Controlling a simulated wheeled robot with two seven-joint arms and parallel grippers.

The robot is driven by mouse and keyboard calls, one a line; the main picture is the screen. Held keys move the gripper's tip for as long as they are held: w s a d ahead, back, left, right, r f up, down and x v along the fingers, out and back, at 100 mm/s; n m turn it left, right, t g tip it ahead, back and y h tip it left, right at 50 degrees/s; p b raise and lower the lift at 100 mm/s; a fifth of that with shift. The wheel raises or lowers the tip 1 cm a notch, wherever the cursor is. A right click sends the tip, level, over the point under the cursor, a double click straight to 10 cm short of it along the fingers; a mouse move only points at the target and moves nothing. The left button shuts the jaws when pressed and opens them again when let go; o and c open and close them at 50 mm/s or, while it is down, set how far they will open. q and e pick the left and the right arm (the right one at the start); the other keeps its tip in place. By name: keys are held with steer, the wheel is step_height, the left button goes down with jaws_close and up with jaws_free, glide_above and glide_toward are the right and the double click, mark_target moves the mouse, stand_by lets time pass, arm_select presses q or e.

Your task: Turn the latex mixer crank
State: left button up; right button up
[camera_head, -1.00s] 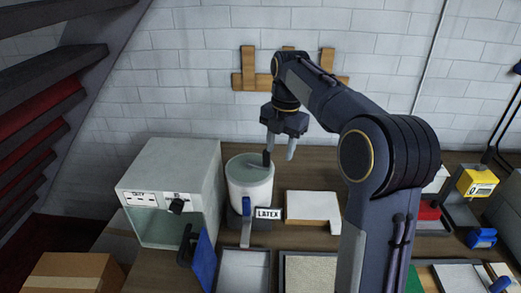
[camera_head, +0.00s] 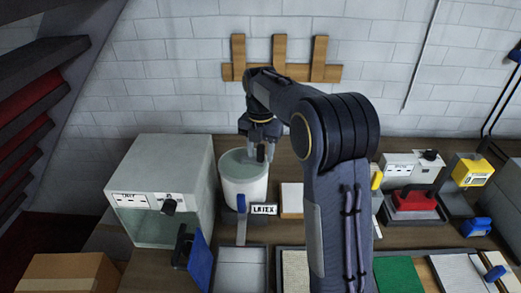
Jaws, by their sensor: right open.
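The latex mixer is a white cylindrical tub (camera_head: 244,192) on the bench, with a "LATEX" label (camera_head: 264,209) at its front right. A short dark upright crank knob (camera_head: 261,154) stands above its top, toward the right side. My right gripper (camera_head: 260,150) points down over the tub. Its open fingers appear to be on either side of the knob; whether they touch it I cannot tell. The rest of the crank is hard to make out. My left gripper is not in view.
A grey oven-like box (camera_head: 162,180) stands close left of the tub. Trays (camera_head: 240,268) line the bench front. A red block (camera_head: 413,199) and yellow device (camera_head: 472,171) are at right. My right arm hides the middle.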

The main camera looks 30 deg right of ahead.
steer(key=shift+f, duration=0.1)
jaws_close()
steer(key=shift+a, duration=0.1)
stand_by(0.3)
